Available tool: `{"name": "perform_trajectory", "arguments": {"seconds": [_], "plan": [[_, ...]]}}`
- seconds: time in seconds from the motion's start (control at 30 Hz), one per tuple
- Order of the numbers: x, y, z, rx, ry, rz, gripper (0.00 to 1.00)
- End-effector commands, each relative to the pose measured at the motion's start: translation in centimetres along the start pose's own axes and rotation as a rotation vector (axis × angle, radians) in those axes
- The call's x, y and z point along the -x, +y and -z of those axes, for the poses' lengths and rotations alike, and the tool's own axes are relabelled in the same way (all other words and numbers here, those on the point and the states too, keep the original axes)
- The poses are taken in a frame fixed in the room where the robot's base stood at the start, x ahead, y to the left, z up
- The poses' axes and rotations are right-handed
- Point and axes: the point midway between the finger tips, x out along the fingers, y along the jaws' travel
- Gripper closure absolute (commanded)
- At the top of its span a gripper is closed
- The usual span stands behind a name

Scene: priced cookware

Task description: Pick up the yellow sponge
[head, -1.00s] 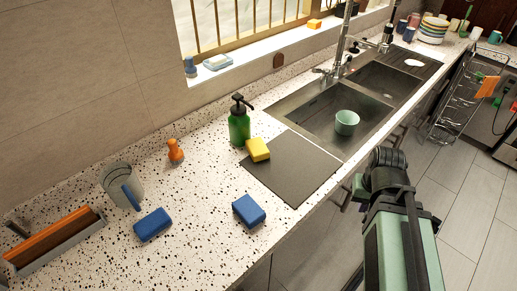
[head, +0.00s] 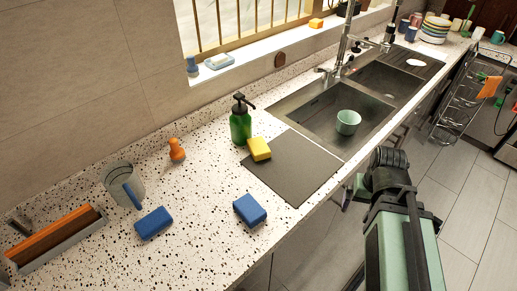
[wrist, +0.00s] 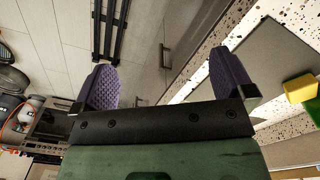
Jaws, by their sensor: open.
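The yellow sponge (head: 259,149) lies on the dark grey mat (head: 290,175), at its back left corner beside the green soap bottle (head: 240,122). In the wrist view the yellow sponge (wrist: 301,88) is at the right edge, well outside the jaws. My gripper (wrist: 165,80) has two purple pads spread wide with nothing between them. It is in front of the counter over the floor, apart from the sponge. In the head view my arm hides most of it.
Two blue sponges (head: 250,209) (head: 153,223) lie on the speckled counter left of the mat. The sink (head: 325,105) holds a pale green cup (head: 348,121).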

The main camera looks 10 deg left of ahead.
Motion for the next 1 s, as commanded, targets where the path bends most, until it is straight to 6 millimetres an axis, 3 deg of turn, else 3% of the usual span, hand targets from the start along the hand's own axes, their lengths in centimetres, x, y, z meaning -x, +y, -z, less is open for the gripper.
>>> {"name": "perform_trajectory", "arguments": {"seconds": [0.13,0.17,0.23,0.27,0.4,0.5,0.53,0.63,0.77,1.0], "plan": [[-0.2,-1.0,0.0,0.025,0.000,0.000,0.00],[-0.4,-1.9,0.1,0.046,0.000,0.000,0.00],[-1.0,-5.6,2.3,0.129,0.002,0.001,0.00],[-1.3,-8.1,4.1,0.177,0.010,0.004,0.00],[-2.2,-23.0,13.6,0.428,0.135,0.049,0.00],[-2.0,-31.2,18.3,0.546,0.243,0.089,0.00],[-1.9,-32.8,19.5,0.566,0.273,0.100,0.00],[-1.2,-34.4,22.4,0.593,0.361,0.121,0.00],[-1.3,-34.2,22.2,0.607,0.385,0.122,0.00],[-5.8,-35.0,23.5,0.605,0.383,0.122,0.00]]}}
